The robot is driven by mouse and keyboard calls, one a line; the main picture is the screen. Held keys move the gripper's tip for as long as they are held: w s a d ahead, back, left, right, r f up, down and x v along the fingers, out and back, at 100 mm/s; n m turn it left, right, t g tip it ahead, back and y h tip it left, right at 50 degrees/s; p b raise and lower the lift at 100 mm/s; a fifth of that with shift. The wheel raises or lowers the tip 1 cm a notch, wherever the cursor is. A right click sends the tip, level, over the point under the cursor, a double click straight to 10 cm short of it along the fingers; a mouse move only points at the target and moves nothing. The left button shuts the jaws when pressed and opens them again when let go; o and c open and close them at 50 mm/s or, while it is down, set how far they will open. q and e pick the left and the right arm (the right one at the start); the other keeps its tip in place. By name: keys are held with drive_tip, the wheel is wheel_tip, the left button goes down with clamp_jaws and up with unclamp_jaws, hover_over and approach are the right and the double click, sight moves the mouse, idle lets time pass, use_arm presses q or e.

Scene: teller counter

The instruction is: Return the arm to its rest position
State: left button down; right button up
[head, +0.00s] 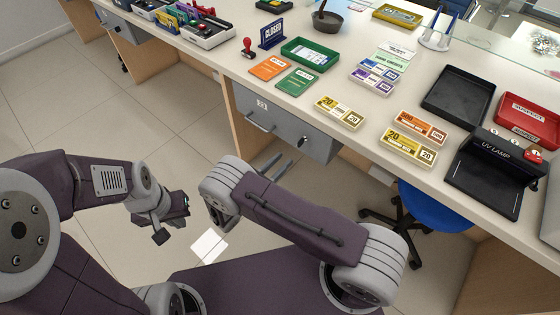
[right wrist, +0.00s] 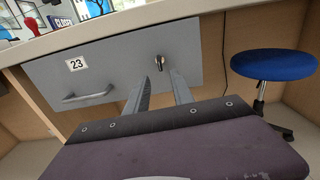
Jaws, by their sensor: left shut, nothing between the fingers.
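My left gripper (head: 178,208) hangs over the floor at the left of the head view, well clear of the counter, shut and empty. My right arm crosses the lower middle of the head view. My right gripper (head: 277,164) shows there only as two thin grey fingers past the wrist, below the drawer. In the right wrist view the right gripper's fingers (right wrist: 162,92) stand apart with nothing seen between them. They point toward the grey drawer (right wrist: 110,75) marked 23; whether they touch it cannot be told.
The counter (head: 225,63) holds banknote bundles (head: 340,112), a green tray (head: 310,52), a black tray (head: 458,95), a red tray (head: 528,118) and a UV lamp (head: 500,155). A blue stool (head: 435,208) stands under it. The floor (head: 130,110) at left is clear.

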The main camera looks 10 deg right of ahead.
drive_tip(key=shift+r, duration=0.1)
drive_tip(key=s+d+r+m+g+y, duration=0.1)
drive_tip(key=s+d+r+m+g, duration=0.1)
drive_tip(key=s+d+m+g, duration=0.5)
drive_tip(key=s+d+r+m+g+y, duration=0.1)
drive_tip(key=s+m+g+y, duration=0.5)
drive_tip(key=s+m+y, duration=0.3)
wheel_tip(320, 180, up, 23)
drive_tip(key=a+m+t+y+p, duration=0.2)
drive_tip(key=m+p, duration=0.7)
drive_tip(key=p, duration=1)
drive_tip(key=t+y, duration=0.1)
drive_tip(key=y, duration=0.1)
drive_tip(key=shift+a+r+m+t+y, duration=0.2)
drive_tip(key=shift+a+m+t+y, duration=0.1)
drive_tip(key=shift+a+y, duration=0.1)
